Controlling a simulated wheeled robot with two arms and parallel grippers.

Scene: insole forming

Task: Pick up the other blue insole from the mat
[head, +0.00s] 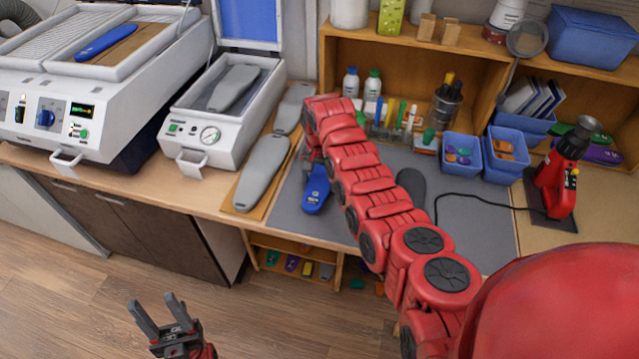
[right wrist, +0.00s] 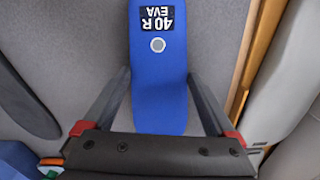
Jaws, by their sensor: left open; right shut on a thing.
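The blue insole (head: 316,190) lies at the left part of the grey mat (head: 285,205), and its upper end is hidden by my right arm. In the right wrist view the insole (right wrist: 158,100) carries a "40 R EVA" label and a small round spot. My right gripper (right wrist: 158,76) is shut on it, with one finger along each side edge. Whether the insole is clear of the mat cannot be told. Another blue insole (head: 106,43) lies in the open tray of the white machine at the far left. My left gripper (head: 154,300) is open and empty, over the floor.
Grey foot forms (head: 262,172) lie on a board left of the mat. A dark insole (head: 411,187) lies on the mat to the right. Blue bins (head: 462,172), a red tool (head: 560,185) with its cord and a wooden shelf stand behind and right.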

